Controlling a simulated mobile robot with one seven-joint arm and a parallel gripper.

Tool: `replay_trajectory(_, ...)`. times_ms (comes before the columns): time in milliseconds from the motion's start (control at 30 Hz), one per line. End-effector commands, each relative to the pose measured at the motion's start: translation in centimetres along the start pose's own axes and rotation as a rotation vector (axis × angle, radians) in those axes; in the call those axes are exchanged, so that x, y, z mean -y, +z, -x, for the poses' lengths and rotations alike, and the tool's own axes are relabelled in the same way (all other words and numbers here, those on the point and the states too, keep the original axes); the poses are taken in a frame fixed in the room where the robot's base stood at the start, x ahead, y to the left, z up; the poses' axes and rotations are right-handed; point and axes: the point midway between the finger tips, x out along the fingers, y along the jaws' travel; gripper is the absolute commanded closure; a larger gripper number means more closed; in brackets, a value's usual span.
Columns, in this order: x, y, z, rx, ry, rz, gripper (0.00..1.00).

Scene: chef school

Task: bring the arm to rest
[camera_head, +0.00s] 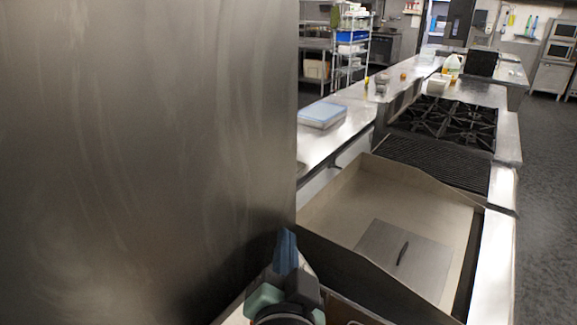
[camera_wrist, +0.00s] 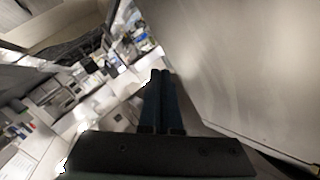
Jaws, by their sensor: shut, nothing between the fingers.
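My gripper (camera_wrist: 160,78) points away from the wrist camera, its two dark fingers shut together with nothing between them. In the head view part of my arm (camera_head: 286,250) shows at the bottom, blue and green, close to the large steel panel on the left. In the wrist view the same kind of flat panel (camera_wrist: 240,70) fills the right side, beside the fingers. I cannot tell how far the fingers are from it.
A large steel panel (camera_head: 150,150) blocks the left. A griddle basin with a lid (camera_head: 405,258), a grill (camera_head: 430,162) and gas burners (camera_head: 445,122) lie to the right. A blue-lidded container (camera_head: 322,114) sits on the counter. Open floor (camera_head: 545,190) lies at the far right.

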Motion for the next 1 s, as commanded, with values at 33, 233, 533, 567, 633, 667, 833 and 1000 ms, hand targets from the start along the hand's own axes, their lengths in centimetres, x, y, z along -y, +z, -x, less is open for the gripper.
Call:
replay_trajectory(33,2.6,-3.5,0.2,-0.085,-0.060,0.054,1.00)
replay_trajectory(233,11.3,-15.4,4.2,-0.434,-0.232,0.307,1.00)
replay_trajectory(533,18.4,-25.2,12.5,-0.836,-0.303,0.564,1.00)
replay_trajectory(567,18.7,-25.6,13.0,-0.855,-0.303,0.575,1.00)
replay_trajectory(633,19.1,-26.0,13.6,-0.881,-0.303,0.591,1.00)
replay_trajectory(667,19.1,-26.1,13.7,-0.886,-0.303,0.595,1.00)
replay_trajectory(833,19.2,-26.1,13.8,-0.889,-0.303,0.598,1.00)
replay_trajectory(1000,19.1,-26.1,13.7,-0.886,-0.303,0.596,1.00)
